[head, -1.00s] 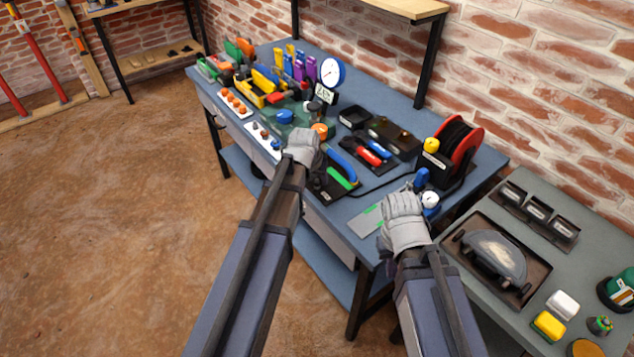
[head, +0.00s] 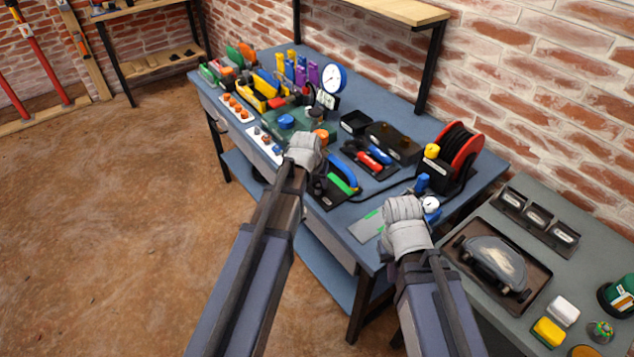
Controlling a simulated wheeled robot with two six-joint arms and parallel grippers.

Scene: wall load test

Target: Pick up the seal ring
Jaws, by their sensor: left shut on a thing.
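My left gripper (head: 304,146) is above the front part of the blue workbench (head: 345,213), beside a white strip with small round parts (head: 264,142). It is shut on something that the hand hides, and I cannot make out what. I cannot pick out the seal ring for certain. An orange round part (head: 321,135) shows just beyond the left gripper; I cannot tell whether they touch. My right gripper (head: 404,212) is over the bench's right end, near a grey plate (head: 367,226) and a small dial gauge (head: 430,204). Its fingers are hidden.
A green fixture with a blue knob (head: 286,121) lies behind the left gripper. A tool tray (head: 370,160), a red cable reel (head: 460,150) and a large gauge (head: 333,78) stand further back. A grey side table (head: 590,265) is at right.

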